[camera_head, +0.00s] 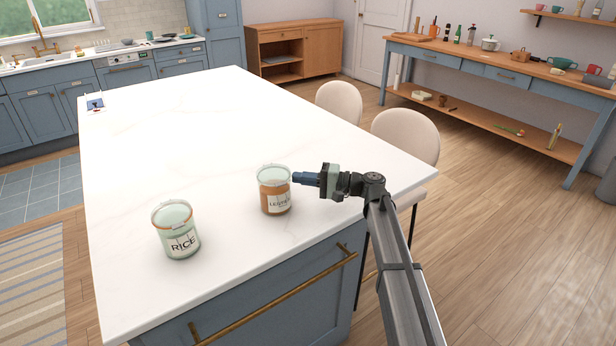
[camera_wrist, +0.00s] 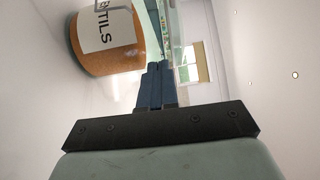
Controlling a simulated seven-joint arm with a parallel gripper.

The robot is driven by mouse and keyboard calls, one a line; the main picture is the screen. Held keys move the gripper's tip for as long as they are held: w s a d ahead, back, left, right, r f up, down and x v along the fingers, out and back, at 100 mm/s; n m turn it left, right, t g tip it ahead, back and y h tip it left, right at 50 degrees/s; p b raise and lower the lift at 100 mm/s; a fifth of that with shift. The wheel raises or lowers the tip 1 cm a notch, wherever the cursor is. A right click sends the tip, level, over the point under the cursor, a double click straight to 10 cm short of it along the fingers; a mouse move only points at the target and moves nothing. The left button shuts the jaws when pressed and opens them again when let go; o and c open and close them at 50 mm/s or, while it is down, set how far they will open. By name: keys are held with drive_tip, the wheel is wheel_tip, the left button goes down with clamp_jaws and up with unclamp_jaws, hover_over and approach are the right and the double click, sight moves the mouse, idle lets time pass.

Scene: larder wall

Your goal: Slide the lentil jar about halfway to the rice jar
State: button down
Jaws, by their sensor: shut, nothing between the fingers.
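The lentil jar (camera_head: 274,190) stands upright on the white countertop, a glass jar with orange contents and a lentils label. The rice jar (camera_head: 176,230) stands upright to its left and nearer the front edge, with a clear gap of bare countertop between them. My gripper (camera_head: 297,180) is shut and empty, just right of the lentil jar's upper part, pointing left. In the wrist view, the closed blue fingers (camera_wrist: 158,72) are beside the lentil jar (camera_wrist: 100,40), whose label partly shows. Whether the fingertips touch the jar I cannot tell.
The white island countertop (camera_head: 190,130) is clear behind the jars. A small card-like object (camera_head: 95,105) lies at its far left edge. Two pale chairs (camera_head: 405,135) stand along the right side. The front counter edge is close to the rice jar.

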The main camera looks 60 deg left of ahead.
sight(275, 192)
drive_tip(key=s, duration=1.3)
drive_tip(key=shift+s+a, duration=0.2)
drive_tip(key=shift+s, duration=0.05)
